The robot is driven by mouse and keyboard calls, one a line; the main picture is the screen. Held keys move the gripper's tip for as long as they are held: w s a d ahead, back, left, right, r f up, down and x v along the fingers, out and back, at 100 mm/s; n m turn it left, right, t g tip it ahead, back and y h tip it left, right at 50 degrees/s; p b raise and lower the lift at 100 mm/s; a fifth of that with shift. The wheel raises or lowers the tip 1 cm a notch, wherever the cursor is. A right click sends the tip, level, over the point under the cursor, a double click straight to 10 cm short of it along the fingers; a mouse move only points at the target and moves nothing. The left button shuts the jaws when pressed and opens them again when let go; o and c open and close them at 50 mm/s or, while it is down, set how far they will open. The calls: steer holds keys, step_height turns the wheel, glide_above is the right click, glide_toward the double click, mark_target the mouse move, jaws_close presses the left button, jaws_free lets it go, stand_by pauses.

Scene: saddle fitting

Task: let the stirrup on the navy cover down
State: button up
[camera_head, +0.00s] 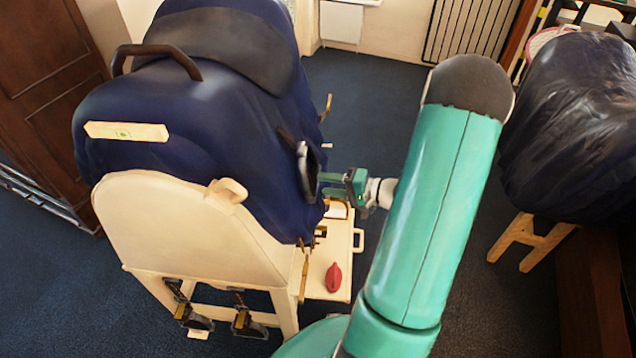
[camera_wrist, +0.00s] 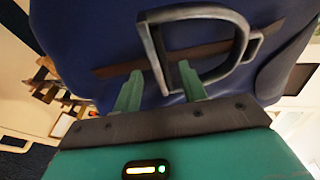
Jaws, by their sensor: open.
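The navy cover (camera_head: 215,115) lies over a cream stand, with a dark seat-shaped pad on top. The grey metal stirrup (camera_head: 302,165) is against its right side, below a short dark strap. In the wrist view the D-shaped stirrup (camera_wrist: 242,38) lies in front of the navy cover (camera_wrist: 85,35), with a brown strap (camera_wrist: 120,68) behind it. My gripper (camera_head: 328,184) is right beside the stirrup. In the wrist view my open gripper (camera_wrist: 160,72) has one side bar of the stirrup between its fingertips; I cannot tell whether they touch it.
The cream stand (camera_head: 180,225) has a small shelf with a red object (camera_head: 334,277). Several dark, brass-coloured fittings hang at its foot. A wooden cabinet (camera_head: 45,80) stands left. A black-covered form (camera_head: 575,130) on wooden legs stands right. Blue floor (camera_head: 365,95) is clear behind.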

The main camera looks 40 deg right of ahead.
mark_target(318, 183)
steer(key=shift+x, duration=1.9)
steer(key=shift+c, duration=0.2)
jaws_close()
steer(key=s+d+f, duration=0.1)
steer(key=f, duration=0.8)
steer(key=s+d+f, duration=0.2)
steer(key=f, duration=0.8)
steer(key=shift+s+d, duration=0.15)
steer(key=shift+d, duration=0.05)
steer(key=shift+o, duration=0.2)
jaws_free()
steer(key=v, duration=1.3)
steer(key=shift+s+d, duration=0.2)
steer(key=shift+s, duration=0.15)
